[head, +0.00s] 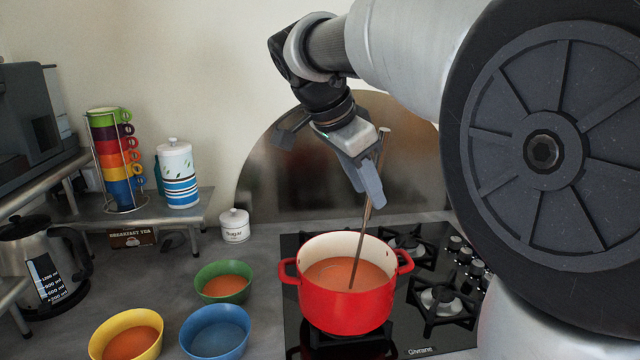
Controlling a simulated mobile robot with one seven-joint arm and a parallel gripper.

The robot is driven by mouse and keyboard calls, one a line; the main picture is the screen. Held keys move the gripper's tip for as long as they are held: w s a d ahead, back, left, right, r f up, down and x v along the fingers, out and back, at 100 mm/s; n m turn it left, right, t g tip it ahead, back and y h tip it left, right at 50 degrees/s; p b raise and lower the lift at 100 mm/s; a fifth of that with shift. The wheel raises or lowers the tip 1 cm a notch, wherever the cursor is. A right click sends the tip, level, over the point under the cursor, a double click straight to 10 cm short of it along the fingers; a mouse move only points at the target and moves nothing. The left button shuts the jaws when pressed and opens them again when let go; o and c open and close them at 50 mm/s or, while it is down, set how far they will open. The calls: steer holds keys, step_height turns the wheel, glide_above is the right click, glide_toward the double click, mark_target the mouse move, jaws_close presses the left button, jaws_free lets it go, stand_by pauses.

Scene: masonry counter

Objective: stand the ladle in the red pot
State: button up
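The red pot (345,312) stands on the hob with orange-red soup inside. The ladle (361,240) has a long thin handle, tilted with its top to the right. Its lower end goes into the soup inside the pot, and its bowl is hidden there. My gripper (369,196) is above the pot, pointing down, with its fingertips at the upper part of the handle. A finger covers part of the handle. I cannot tell whether the fingers are closed on it or just beside it.
A green bowl (223,294), a yellow bowl (98,343) and a blue bowl (190,345) stand left of the hob (300,246).

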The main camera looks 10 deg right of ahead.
steer(key=p+v, duration=0.3)
steer(key=v, duration=1.3)
steer(key=s+d+f+n+t+y+p, duration=0.1)
steer(key=s+d+f+n+y+p, duration=0.1)
steer(key=s+f+n+p, duration=0.3)
steer(key=s+d+f+n+t+y+p, duration=0.1)
steer(key=s+d+f+n+y+p, duration=0.2)
steer(key=s+f+n+p, duration=0.2)
steer(key=shift+s+f+n+t, duration=0.3)
steer(key=shift+s+f+n, duration=1.6)
steer(key=shift+s, duration=1.7)
steer(key=shift+r+n, duration=0.4)
